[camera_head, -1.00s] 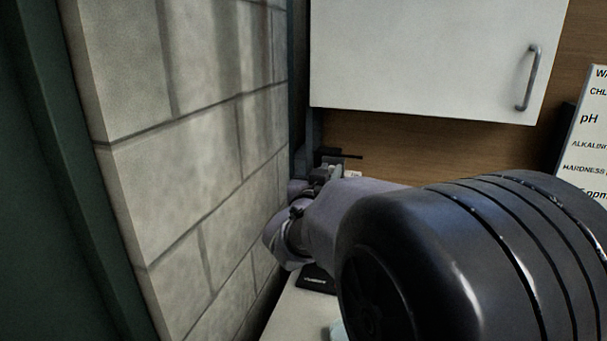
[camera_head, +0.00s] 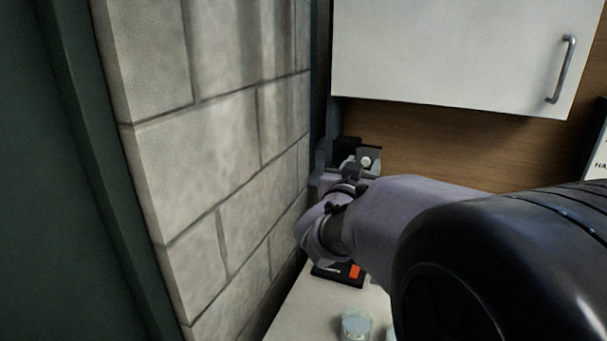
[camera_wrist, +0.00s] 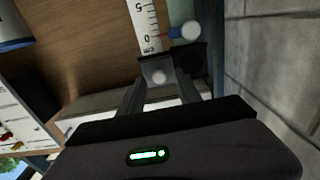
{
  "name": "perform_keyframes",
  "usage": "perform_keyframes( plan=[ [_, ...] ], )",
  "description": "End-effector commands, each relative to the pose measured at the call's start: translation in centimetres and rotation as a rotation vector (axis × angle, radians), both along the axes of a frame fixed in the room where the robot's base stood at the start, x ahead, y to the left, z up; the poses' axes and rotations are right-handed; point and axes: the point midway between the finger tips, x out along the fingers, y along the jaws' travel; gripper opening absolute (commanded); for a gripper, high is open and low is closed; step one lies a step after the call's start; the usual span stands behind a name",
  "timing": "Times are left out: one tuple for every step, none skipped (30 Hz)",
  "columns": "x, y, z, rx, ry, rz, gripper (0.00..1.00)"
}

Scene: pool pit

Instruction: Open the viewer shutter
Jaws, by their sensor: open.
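In the wrist view a dark plate with a round white knob (camera_wrist: 158,76), which looks like the viewer shutter (camera_wrist: 156,64), lies just beyond my gripper (camera_wrist: 160,86). My gripper is open, its fingers on either side of the knob in the picture; I cannot tell whether they touch it. A second dark block (camera_wrist: 190,59) sits right of the plate. In the head view the dark viewer (camera_head: 345,149) stands in the corner by the block wall, with the white knob (camera_head: 367,161) showing. My arm hides the viewer's lower part and most of my gripper.
The block wall (camera_head: 190,170) is close on the left. A white cabinet (camera_head: 450,55) hangs above. On the white counter (camera_head: 295,310) are a black device with an orange switch (camera_head: 338,273) and a clear cup (camera_head: 355,325). A numbered white scale (camera_wrist: 146,25) and a blue-white ball (camera_wrist: 190,30) are near the viewer.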

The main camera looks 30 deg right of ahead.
Motion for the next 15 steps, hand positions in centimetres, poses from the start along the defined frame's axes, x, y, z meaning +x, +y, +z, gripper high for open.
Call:
perform_keyframes(
  plan=[
    [-0.6,0.8,0.2,0.001,0.000,0.003,0.41],
    [-1.2,1.4,0.3,-0.001,-0.001,0.004,0.41],
    [-1.9,2.3,0.3,0.001,-0.001,0.005,0.41],
    [-2.5,3.0,0.3,0.001,-0.001,0.005,0.41],
    [-3.2,3.7,0.4,0.001,-0.001,0.005,0.41],
    [-4.0,4.7,0.4,0.001,-0.001,0.006,0.41],
    [-4.6,5.4,0.4,0.001,-0.001,0.007,0.41],
    [-5.3,6.1,0.4,0.001,-0.001,0.007,0.41],
    [-6.0,7.1,0.4,0.000,-0.001,0.008,0.41],
    [-6.7,7.7,0.4,0.000,-0.001,0.007,0.41],
    [-7.2,8.3,0.3,0.001,0.001,0.007,0.41],
    [-7.9,9.2,0.3,0.001,-0.001,0.008,0.41],
    [-8.4,9.6,0.3,0.000,0.000,0.007,0.41],
    [-8.8,10.1,0.2,0.000,0.000,0.006,0.41],
    [-9.3,10.7,0.1,0.001,-0.002,0.006,0.41]
  ],
)
